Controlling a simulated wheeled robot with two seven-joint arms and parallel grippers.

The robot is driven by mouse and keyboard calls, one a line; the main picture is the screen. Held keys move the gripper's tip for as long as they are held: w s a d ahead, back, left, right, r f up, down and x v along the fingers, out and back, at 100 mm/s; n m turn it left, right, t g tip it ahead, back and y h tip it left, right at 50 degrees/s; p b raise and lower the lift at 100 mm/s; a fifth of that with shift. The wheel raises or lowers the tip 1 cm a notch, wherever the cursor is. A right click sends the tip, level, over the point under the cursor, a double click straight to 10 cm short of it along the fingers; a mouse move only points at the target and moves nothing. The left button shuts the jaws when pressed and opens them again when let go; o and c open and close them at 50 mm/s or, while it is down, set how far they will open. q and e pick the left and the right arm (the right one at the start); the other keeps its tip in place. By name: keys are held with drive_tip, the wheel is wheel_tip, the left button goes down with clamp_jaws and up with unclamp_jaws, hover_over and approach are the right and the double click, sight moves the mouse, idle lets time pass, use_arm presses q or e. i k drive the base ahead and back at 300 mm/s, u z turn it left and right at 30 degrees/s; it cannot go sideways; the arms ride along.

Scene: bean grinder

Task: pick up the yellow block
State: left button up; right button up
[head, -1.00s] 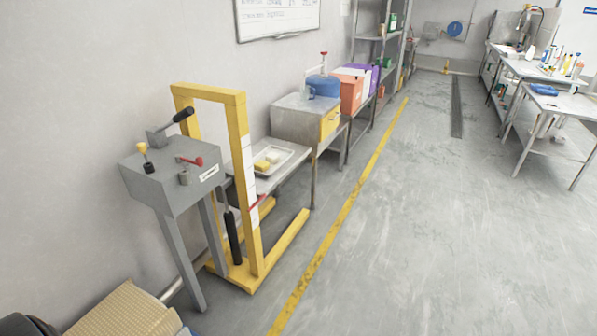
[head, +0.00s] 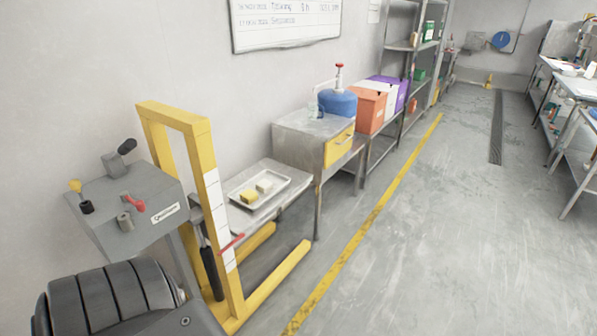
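The yellow block (head: 250,196) lies in a shallow light tray (head: 281,180) on a low metal table (head: 293,199) against the left wall. A pale, whitish block (head: 264,186) lies beside it in the same tray, just behind and to the right. A dark segmented part, which looks like my own arm, fills the lower left corner. Neither gripper's fingers show in the head view, and nothing touches the yellow block.
A yellow frame (head: 215,220) and a grey control box (head: 125,208) with levers stand left of the table, in front of it. A metal cabinet (head: 300,145) with a yellow drawer stands behind. The floor (head: 430,250) to the right is clear.

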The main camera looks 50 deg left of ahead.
sight(249, 196)
drive_tip(key=z, duration=0.05)
drive_tip(key=i, duration=2.15)
drive_tip(key=u, duration=0.95)
drive_tip(key=i, duration=1.1)
drive_tip(key=u, duration=1.45)
drive_tip(key=i, duration=0.55)
drive_tip(key=u, duration=0.35)
